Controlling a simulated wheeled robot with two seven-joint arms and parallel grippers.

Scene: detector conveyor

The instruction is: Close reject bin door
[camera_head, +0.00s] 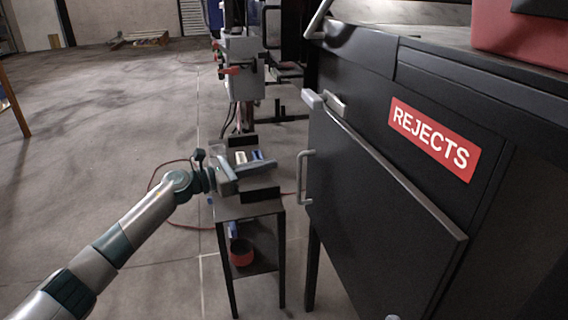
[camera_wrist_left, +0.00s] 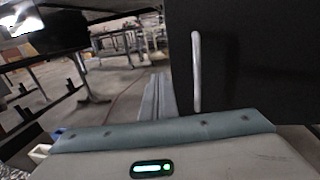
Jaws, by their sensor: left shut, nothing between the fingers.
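The reject bin door (camera_head: 365,220) is a dark panel on the front of the black cabinet (camera_head: 490,115), below a red REJECTS label (camera_head: 433,138). Its grey top edge stands out from the cabinet face, so it looks ajar. A light bar handle (camera_head: 302,178) is on its left side. My left gripper (camera_head: 262,166) is shut and empty, left of the handle and apart from it. In the left wrist view, the closed fingers (camera_wrist_left: 158,97) show left of the handle (camera_wrist_left: 197,72) and the dark door panel (camera_wrist_left: 255,65). My right gripper is out of view.
A small dark stand (camera_head: 250,208) with items on it is beneath and behind my left gripper. A red cup (camera_head: 241,252) sits on its lower shelf. A grey machine (camera_head: 241,68) stands behind. Open floor lies to the left.

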